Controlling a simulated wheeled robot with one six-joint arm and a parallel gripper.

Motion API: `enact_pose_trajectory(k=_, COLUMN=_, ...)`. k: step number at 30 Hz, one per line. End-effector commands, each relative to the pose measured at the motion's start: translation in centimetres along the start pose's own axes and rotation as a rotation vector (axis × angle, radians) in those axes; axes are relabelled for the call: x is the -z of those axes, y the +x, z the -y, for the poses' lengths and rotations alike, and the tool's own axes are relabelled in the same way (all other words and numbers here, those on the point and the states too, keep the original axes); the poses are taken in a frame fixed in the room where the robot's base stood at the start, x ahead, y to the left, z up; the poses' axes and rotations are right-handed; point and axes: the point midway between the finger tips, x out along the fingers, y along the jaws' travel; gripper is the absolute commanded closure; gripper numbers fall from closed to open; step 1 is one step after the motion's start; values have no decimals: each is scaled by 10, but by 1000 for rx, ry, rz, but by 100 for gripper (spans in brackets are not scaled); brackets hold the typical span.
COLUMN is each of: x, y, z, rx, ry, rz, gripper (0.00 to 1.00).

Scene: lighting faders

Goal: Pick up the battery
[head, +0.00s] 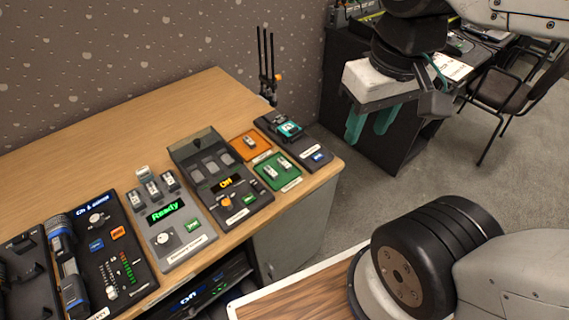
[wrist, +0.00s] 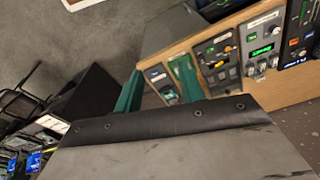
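Small pale blocks that could be batteries lie on the desk: one on an orange pad (head: 243,151) and two on a green pad (head: 288,182). Similar blocks stand in a grey unit with a green "Ready" display (head: 165,211). I cannot tell for certain which one is the battery. My gripper (head: 370,122) hangs in the air to the right of the desk, away from these blocks. Its two teal fingers are apart with nothing between them. In the wrist view my gripper (wrist: 157,85) also shows empty, with the desk and its units beyond the fingers.
The wooden desk (head: 120,123) carries a dark unit with an "On" display (head: 225,183), a mixer (head: 100,250), and a black unit with a teal item (head: 289,129). A dark stand (head: 268,68) is at the back. A chair (head: 505,95) and black desk are right; open floor lies between.

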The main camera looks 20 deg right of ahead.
Motion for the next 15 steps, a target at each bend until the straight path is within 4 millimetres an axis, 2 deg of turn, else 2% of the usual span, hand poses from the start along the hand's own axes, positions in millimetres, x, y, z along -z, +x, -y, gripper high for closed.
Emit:
enact_pose_trajectory(k=1, x=0, y=0, z=0, rx=0, ry=0, rz=1, gripper=47)
enact_pose_trajectory(k=3, x=1, y=3, z=0, rx=0, ry=0, rz=14, gripper=31)
enact_pose_trajectory(k=8, x=9, y=21, z=0, rx=1, ry=0, rz=114, gripper=31)
enact_pose_trajectory(k=11, x=23, y=38, z=3, rx=10, ry=8, rz=196, gripper=31)
enact_pose_trajectory(k=15, x=52, y=68, z=7, rx=20, ry=91, rz=274, gripper=31)
